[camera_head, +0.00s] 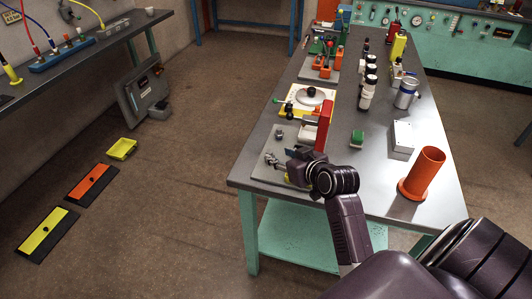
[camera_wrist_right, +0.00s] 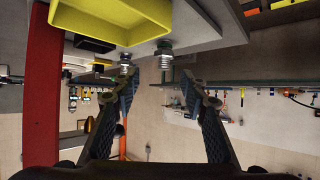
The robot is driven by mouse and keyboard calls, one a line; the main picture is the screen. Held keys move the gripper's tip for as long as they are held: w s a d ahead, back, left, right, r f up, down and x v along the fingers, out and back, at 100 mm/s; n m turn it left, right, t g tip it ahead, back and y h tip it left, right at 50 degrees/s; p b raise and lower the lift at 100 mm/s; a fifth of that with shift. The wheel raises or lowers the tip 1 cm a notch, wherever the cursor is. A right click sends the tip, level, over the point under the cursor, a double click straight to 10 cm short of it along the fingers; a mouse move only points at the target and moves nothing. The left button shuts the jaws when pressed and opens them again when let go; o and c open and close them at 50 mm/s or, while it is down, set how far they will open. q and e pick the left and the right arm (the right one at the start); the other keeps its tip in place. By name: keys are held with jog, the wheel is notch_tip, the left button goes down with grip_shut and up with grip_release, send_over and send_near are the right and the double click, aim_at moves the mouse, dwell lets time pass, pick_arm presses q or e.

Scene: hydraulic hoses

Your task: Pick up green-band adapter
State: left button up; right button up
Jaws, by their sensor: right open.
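My right gripper (camera_head: 282,164) is over the near left corner of the workbench, with its arm coming in from the lower right. In the right wrist view, its two fingers (camera_wrist_right: 158,92) are apart with nothing between the pads. Two silver threaded adapters show ahead of the fingertips: one adapter (camera_wrist_right: 126,62) near the left fingertip and another adapter (camera_wrist_right: 165,54) between the fingertips. I cannot make out a green band on either. A small grey fitting (camera_head: 279,134) shows on the near plate in the head view. My left gripper is not in view.
A yellow tray (camera_wrist_right: 150,22) and a red upright block (camera_wrist_right: 42,80) are close to the gripper. The bench's near middle is clear.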

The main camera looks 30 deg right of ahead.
aim_at(271, 154)
jog(key=shift+w+a+f+p, duration=0.2)
jog(key=shift+w+f+p, duration=0.2)
jog(key=shift+w, duration=0.3)
jog(key=x, duration=0.2)
jog(key=shift+w+f, duration=0.15)
jog(key=shift+w, duration=0.15)
jog(key=shift+w+f, duration=0.35)
jog(key=shift+w, duration=0.2)
jog(key=c, duration=0.5)
pick_arm(q)
jog(key=shift+s+d+r, duration=0.1)
jog(key=shift+s+r, duration=0.55)
jog(key=shift+s, duration=0.35)
pick_arm(e)
grip_shut()
